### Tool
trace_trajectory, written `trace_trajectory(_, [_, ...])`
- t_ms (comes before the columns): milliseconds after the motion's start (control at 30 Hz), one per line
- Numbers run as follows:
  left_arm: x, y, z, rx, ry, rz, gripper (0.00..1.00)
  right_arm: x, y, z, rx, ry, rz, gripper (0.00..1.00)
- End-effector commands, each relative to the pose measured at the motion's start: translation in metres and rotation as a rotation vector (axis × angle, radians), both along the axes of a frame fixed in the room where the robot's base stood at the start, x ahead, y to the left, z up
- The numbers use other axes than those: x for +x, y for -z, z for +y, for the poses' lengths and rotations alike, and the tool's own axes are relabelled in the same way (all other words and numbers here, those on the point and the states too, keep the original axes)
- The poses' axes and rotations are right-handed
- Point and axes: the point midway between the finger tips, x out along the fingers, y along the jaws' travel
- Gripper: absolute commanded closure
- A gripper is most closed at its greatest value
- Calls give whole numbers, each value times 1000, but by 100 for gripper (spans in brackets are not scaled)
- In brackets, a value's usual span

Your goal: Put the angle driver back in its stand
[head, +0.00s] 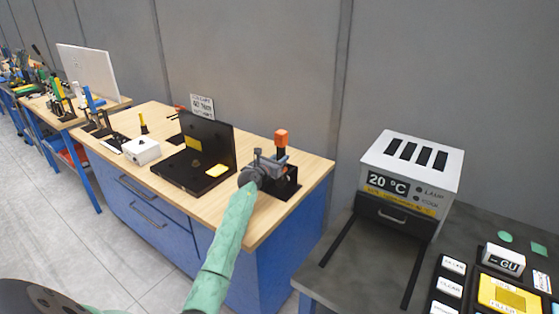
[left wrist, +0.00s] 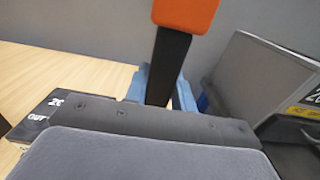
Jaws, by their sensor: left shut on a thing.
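The angle driver (head: 281,137) has an orange end on a black shaft and stands about upright at the right end of the wooden bench. In the left wrist view its orange end (left wrist: 185,12) and black shaft (left wrist: 168,65) rise between the fingers. My left gripper (head: 268,160) is shut on it; its blue-grey fingers (left wrist: 160,86) show on both sides of the shaft. A black stand (head: 289,187) is just below and behind the gripper. The driver's lower end is hidden, so I cannot tell whether it is seated in the stand.
A black open case (head: 208,150) with yellow labels stands left of the gripper, and a white box (head: 142,151) lies farther left. A small sign (head: 202,106) is behind. A white-topped heater (head: 412,168) stands on the dark table to the right. The bench's front right corner is clear.

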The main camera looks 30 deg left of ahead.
Motion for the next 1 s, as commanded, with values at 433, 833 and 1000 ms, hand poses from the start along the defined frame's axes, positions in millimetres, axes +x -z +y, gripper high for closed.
trace_trajectory(433, [9, -3, 0, 1, -1, -5, 100, 0, 2, 11, 10, 3, 0, 64])
trace_trajectory(833, [17, -4, -1, 1, 0, -4, 100, 0, 3, 18, 16, 4, 0, 64])
trace_trajectory(1000, [20, -4, -1, 1, 0, -4, 100, 0, 4, 6, 5, 1, 0, 64])
